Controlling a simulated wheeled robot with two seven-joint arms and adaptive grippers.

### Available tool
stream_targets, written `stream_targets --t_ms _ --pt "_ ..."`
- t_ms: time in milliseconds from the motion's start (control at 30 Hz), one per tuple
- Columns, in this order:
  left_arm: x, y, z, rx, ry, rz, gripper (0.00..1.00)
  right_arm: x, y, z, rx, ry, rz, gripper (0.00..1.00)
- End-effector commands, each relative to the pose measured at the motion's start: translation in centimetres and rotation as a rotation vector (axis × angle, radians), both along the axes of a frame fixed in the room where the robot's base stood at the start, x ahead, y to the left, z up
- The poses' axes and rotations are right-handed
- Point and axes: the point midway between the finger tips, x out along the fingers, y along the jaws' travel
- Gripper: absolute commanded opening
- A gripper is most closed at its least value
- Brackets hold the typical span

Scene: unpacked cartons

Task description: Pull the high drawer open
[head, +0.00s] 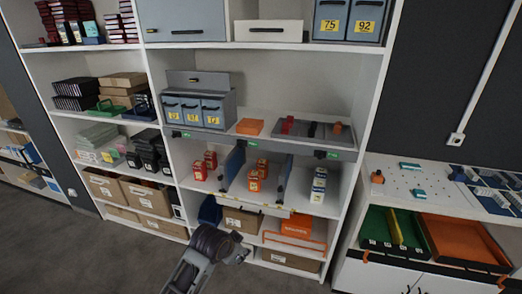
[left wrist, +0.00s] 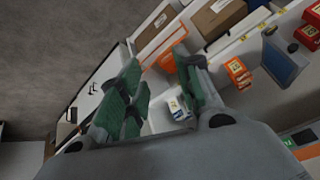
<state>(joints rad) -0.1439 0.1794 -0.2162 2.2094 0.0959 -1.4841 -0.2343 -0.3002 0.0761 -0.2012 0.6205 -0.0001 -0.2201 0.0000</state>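On the top shelf in the head view there is a grey drawer front (head: 183,15) with a dark handle, and a white drawer front (head: 268,30) with a dark handle to its right. Both look shut; I cannot tell which one is the high drawer. My left gripper (head: 240,252) is low in front of the shelving, well below both fronts. In the left wrist view my left gripper (left wrist: 160,92) has its green-padded fingers apart, with nothing held. A small white carton (left wrist: 178,108) shows beyond them. My right gripper is not in view.
Grey numbered bins (head: 195,108) stand above. Brown boxes (head: 240,220) are below. A side bench (head: 400,185) with green and orange trays is right. Grey floor (head: 110,265) is clear.

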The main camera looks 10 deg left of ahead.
Motion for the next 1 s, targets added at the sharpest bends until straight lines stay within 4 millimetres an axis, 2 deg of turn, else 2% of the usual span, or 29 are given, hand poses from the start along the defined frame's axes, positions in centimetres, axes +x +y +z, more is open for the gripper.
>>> stream_targets --t_ms 100,433,1000 --pt "2.2 -0.5 2.2 0.019 -0.045 -0.049 0.34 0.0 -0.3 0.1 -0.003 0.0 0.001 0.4" --pt "7.7 -1.8 7.3 0.084 -0.154 -0.176 0.34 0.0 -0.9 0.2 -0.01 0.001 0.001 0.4" --pt "16.5 -3.1 16.9 0.231 -0.332 -0.358 0.34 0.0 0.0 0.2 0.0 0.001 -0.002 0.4"
